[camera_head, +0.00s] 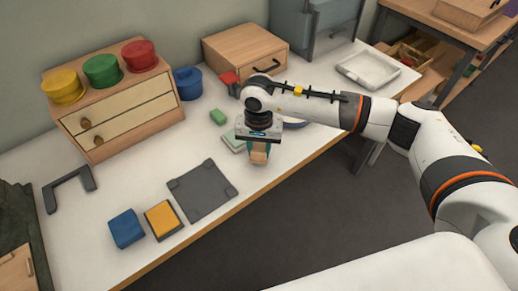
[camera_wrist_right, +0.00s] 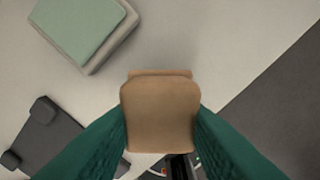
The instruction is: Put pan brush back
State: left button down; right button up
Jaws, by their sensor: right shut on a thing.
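My right gripper (camera_head: 258,143) points down over the front part of the white table. It is shut on a tan wooden block, the pan brush (camera_head: 259,156), held near the table's front edge. In the right wrist view the brush (camera_wrist_right: 160,115) sits between two green finger pads, its tan top facing the camera. Any bristles are hidden beneath it. I cannot tell its exact height over the table. A pale green pad on a light base (camera_wrist_right: 80,28) lies apart from the brush, at upper left in the wrist view. My left gripper is not in view.
A dark grey square plate (camera_head: 203,190) lies left of the gripper, with a blue block (camera_head: 127,229) and a yellow-topped block (camera_head: 163,219) nearby. Behind are a drawer chest (camera_head: 122,114) bearing coloured pots, a blue pot (camera_head: 187,83) and a wooden box (camera_head: 245,53).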

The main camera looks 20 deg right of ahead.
jog(key=shift+f, duration=0.6)
jog(key=shift+f, duration=0.15)
jog(key=o, duration=0.9)
